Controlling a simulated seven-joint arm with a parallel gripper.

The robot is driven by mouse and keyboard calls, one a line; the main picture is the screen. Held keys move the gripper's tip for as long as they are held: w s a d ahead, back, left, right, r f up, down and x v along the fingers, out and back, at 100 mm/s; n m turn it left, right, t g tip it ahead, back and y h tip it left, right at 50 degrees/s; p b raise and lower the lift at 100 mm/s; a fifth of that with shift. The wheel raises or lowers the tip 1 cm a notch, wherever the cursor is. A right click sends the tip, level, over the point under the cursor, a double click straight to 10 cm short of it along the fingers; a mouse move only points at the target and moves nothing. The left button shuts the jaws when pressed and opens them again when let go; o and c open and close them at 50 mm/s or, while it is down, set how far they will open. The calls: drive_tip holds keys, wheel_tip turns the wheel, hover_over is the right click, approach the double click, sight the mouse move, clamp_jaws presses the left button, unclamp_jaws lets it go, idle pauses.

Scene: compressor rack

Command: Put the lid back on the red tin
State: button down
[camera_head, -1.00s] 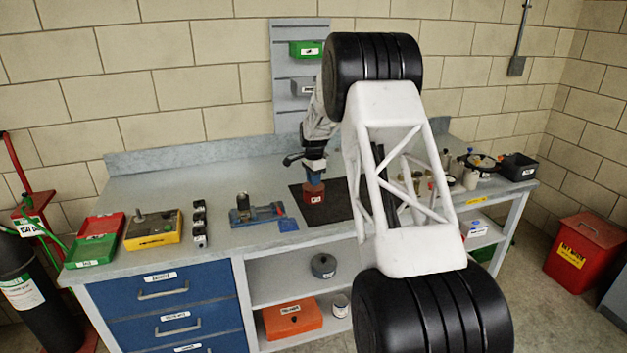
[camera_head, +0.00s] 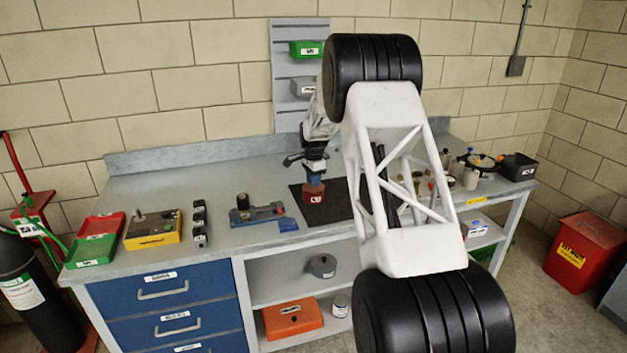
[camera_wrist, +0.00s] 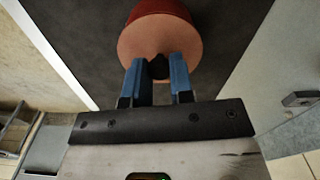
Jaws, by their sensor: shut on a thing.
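The red tin (camera_head: 313,195) stands upright on the dark mat on the bench, and its red side also shows at the top of the wrist view (camera_wrist: 160,9). The lid (camera_wrist: 160,35) is a copper-coloured disc with a dark knob, lying over the tin's top. Whether it is fully seated I cannot tell. My gripper (camera_wrist: 158,72) has its blue fingers shut on the dark knob of the lid. In the head view my gripper (camera_head: 314,177) is directly above the tin, and my arm hides part of the bench.
The dark mat (camera_head: 343,205) has bare room around the tin. A blue vise-like tool (camera_head: 262,214) lies to the left. Several bottles and a black bin (camera_head: 518,166) stand to the right. A red and green tray (camera_head: 92,250) is at the far left.

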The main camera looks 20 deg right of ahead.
idle(0.8)
drive_tip(key=shift+c, duration=2.2)
unclamp_jaws()
drive_tip(key=shift+r, duration=0.15)
drive_tip(key=shift+r, duration=3.3)
clamp_jaws()
